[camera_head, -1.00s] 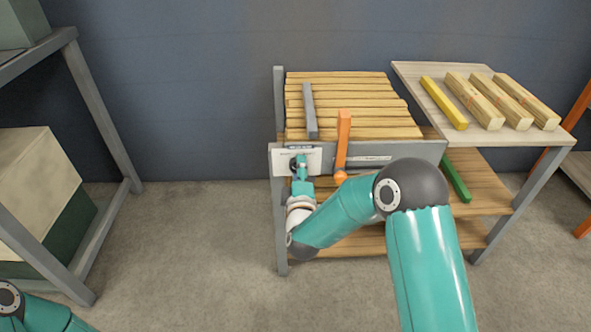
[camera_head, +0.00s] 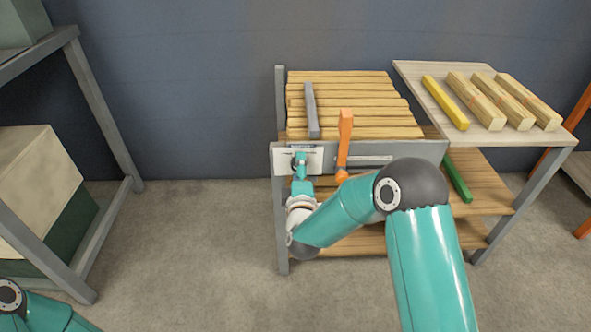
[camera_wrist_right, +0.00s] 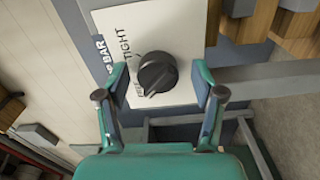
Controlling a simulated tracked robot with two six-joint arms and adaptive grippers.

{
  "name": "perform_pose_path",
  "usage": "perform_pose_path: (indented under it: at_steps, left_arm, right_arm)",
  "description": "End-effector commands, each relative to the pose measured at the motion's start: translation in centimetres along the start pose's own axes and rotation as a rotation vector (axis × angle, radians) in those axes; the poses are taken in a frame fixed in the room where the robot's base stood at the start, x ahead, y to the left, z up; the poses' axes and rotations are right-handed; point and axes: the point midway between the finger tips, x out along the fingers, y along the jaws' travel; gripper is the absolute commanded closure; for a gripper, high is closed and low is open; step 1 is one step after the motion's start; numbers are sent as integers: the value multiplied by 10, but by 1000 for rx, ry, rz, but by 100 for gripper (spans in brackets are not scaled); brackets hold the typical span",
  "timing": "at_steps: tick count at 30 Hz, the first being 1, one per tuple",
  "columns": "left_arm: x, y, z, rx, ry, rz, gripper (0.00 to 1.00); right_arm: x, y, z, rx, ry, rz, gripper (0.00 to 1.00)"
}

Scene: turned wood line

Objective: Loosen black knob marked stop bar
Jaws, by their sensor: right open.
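The black knob (camera_wrist_right: 157,73) sits on a white plate (camera_wrist_right: 185,28) whose lettering partly reads "BAR", "TIGHT" and what looks like "FREE". The knob's raised ridge points to the lower left in the right wrist view, near the lower word. My right gripper (camera_wrist_right: 160,80) is open, with one finger on each side of the knob and a visible gap on both sides. In the head view my right gripper (camera_head: 300,164) is in front of the white plate (camera_head: 315,158) and hides the knob. My left gripper is out of view.
An orange lever (camera_head: 345,135) stands just right of the plate on the grey front rail (camera_head: 425,152). A grey bar (camera_head: 311,110) lies across the wooden slats (camera_head: 365,104). A side table (camera_head: 440,80) holds several wood pieces.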

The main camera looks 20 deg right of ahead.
Motion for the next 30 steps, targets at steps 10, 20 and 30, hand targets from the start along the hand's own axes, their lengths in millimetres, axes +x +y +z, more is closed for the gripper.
perform_pose_path:
  at_steps: [10, 20, 30]
  left_arm:
    - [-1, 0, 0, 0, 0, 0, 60]
    - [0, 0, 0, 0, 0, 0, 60]
    - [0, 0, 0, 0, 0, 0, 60]
  right_arm:
    - [-12, 0, 1, 1, -3, -1, 32]
    - [-73, -1, -1, -1, 1, -3, 32]
    - [-115, -2, -1, -1, 0, -1, 32]
